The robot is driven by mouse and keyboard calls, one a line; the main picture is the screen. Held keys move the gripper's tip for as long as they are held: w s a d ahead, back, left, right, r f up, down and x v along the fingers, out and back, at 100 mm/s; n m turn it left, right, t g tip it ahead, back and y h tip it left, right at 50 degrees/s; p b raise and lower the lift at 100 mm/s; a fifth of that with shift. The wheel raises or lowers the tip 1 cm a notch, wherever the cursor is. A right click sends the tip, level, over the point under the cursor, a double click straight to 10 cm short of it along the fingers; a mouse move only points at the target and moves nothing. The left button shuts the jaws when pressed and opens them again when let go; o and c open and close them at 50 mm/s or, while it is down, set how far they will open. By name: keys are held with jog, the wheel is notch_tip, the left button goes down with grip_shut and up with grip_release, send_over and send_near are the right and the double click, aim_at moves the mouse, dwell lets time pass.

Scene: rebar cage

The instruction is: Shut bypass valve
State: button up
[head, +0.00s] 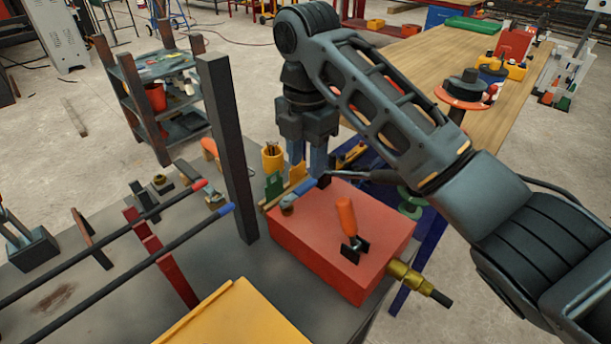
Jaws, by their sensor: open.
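A red box (310,255) stands on the grey bench, right of centre. An orange-handled lever (346,217) rises from its top, nearly upright, on a black base. A blue handle (302,189) with a small round fitting lies at the box's back left edge. A brass fitting (402,272) with a dark end sticks out of the box's right side. I cannot tell which of these is the bypass valve. My gripper (307,168) points down with fingers apart, empty, above or behind the box's back edge near the blue handle. The exact gap is unclear.
A dark upright post (228,150) stands left of the box. Two long bars with red and blue tips reach in from the left. A yellow panel (243,318) lies in front. A yellow cup (272,157) stands behind. My arm hides part of the wooden table (420,55).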

aim_at(307, 185)
jog(key=shift+f, duration=2.2)
grip_shut()
